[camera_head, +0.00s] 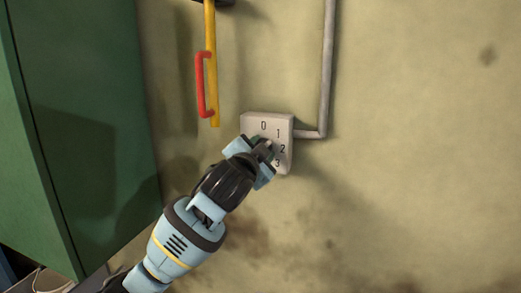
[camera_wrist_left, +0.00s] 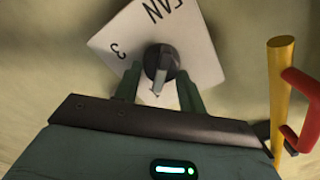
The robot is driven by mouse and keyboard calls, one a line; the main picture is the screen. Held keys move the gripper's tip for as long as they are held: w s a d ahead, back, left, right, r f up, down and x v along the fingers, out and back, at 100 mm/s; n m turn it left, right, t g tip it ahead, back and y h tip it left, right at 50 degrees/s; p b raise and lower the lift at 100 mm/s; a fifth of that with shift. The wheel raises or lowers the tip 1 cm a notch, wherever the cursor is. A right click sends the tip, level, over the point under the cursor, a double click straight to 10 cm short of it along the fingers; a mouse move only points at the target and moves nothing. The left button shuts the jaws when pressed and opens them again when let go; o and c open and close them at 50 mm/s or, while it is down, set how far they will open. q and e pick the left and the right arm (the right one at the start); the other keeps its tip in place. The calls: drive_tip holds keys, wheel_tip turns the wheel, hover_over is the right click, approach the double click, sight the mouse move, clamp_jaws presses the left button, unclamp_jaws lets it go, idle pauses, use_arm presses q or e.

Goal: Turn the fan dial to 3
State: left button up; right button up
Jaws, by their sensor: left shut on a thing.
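The fan dial is a dark grey knob (camera_wrist_left: 160,62) on a pale square plate (camera_head: 252,122) on the wall. The plate shows 0, 1, 2 and 3 in the head view; the 3 and the FAN lettering show in the wrist view. My left gripper (camera_head: 266,148) is at the plate, shut on the dial, with one finger on each side of it in the left wrist view (camera_wrist_left: 158,92). The knob's bar points down between the fingers there, away from the 3. The gripper hides much of the dial in the head view. My right gripper is not in view.
A yellow bar (camera_head: 210,85) with a red handle (camera_head: 201,85) hangs left of and above the plate. A grey conduit (camera_head: 327,70) runs from the plate's right side upward. A green cabinet (camera_head: 85,110) stands at the left. The wall at the right is clear.

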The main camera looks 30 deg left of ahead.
use_arm(q)
drive_tip(key=shift+f+m, duration=0.2)
drive_tip(key=shift+m, duration=2.75)
drive_tip(key=shift+f+m, duration=0.25)
drive_tip(key=shift+m, duration=2.65)
drive_tip(key=shift+f+m, duration=0.2)
drive_tip(key=shift+m, duration=2.75)
drive_tip(key=o, duration=1)
drive_tip(key=shift+c, duration=0.2)
drive_tip(key=shift+s, duration=0.1)
drive_tip(key=v, duration=0.7)
drive_tip(key=shift+s, duration=0.35)
drive_tip(key=shift+d, duration=0.1)
